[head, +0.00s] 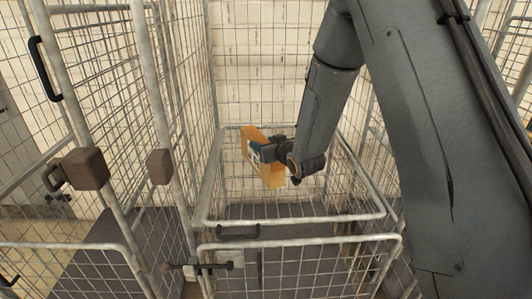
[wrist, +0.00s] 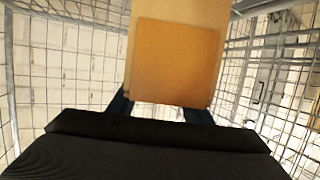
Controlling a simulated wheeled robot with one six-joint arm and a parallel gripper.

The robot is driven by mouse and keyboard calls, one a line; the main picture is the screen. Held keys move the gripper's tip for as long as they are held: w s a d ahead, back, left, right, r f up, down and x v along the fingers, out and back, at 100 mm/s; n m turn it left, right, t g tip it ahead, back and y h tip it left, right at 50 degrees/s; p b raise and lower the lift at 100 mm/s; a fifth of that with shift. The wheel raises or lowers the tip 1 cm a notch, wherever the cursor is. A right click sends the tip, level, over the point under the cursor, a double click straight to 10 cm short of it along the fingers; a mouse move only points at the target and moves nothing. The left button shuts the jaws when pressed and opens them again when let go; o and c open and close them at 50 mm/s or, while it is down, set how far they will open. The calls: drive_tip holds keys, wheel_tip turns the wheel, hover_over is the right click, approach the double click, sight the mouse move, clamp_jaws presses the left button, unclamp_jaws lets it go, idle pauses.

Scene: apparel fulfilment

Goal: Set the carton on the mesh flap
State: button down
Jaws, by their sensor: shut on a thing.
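An orange-brown carton (head: 271,176) is held in my gripper (head: 257,152) inside the middle mesh cage, tilted in the head view. The carton (wrist: 178,62) fills the top centre of the wrist view, with the dark fingers (wrist: 165,108) at its lower sides. My gripper is shut on it. The mesh flap (head: 290,218) appears to be the framed mesh panel at the cage front, below the carton. The carton looks apart from it, though the exact gap is hard to tell.
A closed lower mesh gate (head: 300,268) with a latch (head: 215,265) stands in front. Another mesh cage (head: 75,225) stands at the left, with brown blocks (head: 85,168) on its posts. A pale tiled wall (head: 260,70) is behind. Tall mesh sides bound the cage.

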drive_tip(key=shift+f+p, duration=0.35)
drive_tip(key=shift+f, duration=1.5)
drive_tip(key=shift+f, duration=0.2)
drive_tip(key=c, duration=0.9)
unclamp_jaws()
drive_tip(key=shift+r, duration=0.25)
wheel_tip(320, 180, up, 3)
drive_tip(key=b, duration=0.3)
hover_over(273, 175)
drive_tip(key=d, duration=0.2)
drive_tip(key=shift+s+d+r, duration=0.15)
drive_tip(key=shift+s+r, duration=0.05)
drive_tip(key=shift+s, duration=0.1)
drive_tip(key=shift+d, duration=0.1)
